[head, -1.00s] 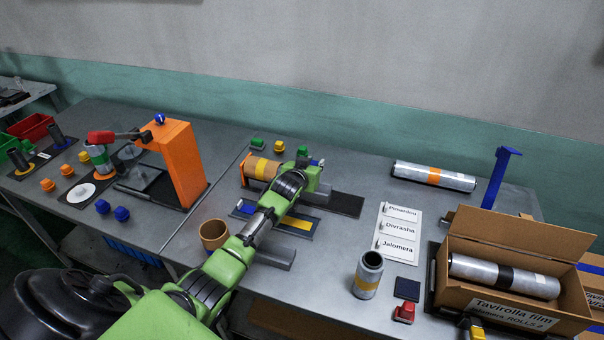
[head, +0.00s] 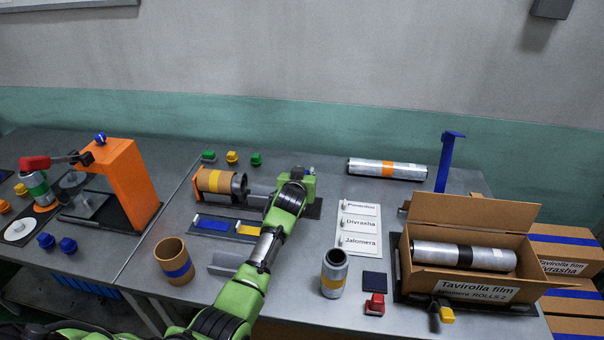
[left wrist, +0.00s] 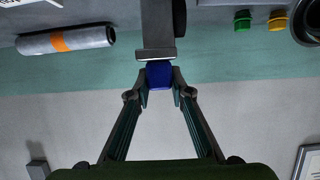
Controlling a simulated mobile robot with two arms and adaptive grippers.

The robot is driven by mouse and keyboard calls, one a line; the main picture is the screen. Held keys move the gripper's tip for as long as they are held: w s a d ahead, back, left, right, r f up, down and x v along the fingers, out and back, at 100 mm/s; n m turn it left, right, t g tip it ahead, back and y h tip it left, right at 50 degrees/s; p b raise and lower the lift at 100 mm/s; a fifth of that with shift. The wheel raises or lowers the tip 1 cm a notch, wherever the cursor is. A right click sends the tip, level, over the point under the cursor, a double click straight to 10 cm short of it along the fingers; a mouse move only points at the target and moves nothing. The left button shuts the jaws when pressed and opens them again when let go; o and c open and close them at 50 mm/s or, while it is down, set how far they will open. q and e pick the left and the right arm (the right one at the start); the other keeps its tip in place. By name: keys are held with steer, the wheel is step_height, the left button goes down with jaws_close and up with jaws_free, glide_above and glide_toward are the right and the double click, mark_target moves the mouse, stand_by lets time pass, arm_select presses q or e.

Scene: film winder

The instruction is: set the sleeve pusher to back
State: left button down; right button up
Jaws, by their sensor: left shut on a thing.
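The sleeve pusher is mostly hidden by my left arm in the head view. In the left wrist view its grey body (left wrist: 158,28) shows at the top, with a blue knob (left wrist: 159,75) on it. My left gripper (left wrist: 159,84) is shut on the blue knob. In the head view my left gripper (head: 298,180) is over the dark base right of the winder. My right gripper is not in view.
A blue and yellow tray (head: 222,226) and a grey channel (head: 228,264) lie in front of the winder. Green and yellow caps (head: 232,157) stand behind it. A label board (head: 358,228), a film roll (head: 387,171) and an open box (head: 470,283) are to the right.

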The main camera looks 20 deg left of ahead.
arm_select(q)
steer(key=c, duration=1.8)
jaws_free()
steer(key=shift+d, duration=0.25)
steer(key=shift+w+d, duration=0.1)
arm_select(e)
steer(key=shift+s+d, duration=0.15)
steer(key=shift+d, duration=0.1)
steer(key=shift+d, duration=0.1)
arm_select(q)
steer(key=shift+s+r, duration=0.1)
steer(key=shift+s, duration=0.3)
steer(key=v, duration=1.1)
steer(key=shift+s+d, duration=0.1)
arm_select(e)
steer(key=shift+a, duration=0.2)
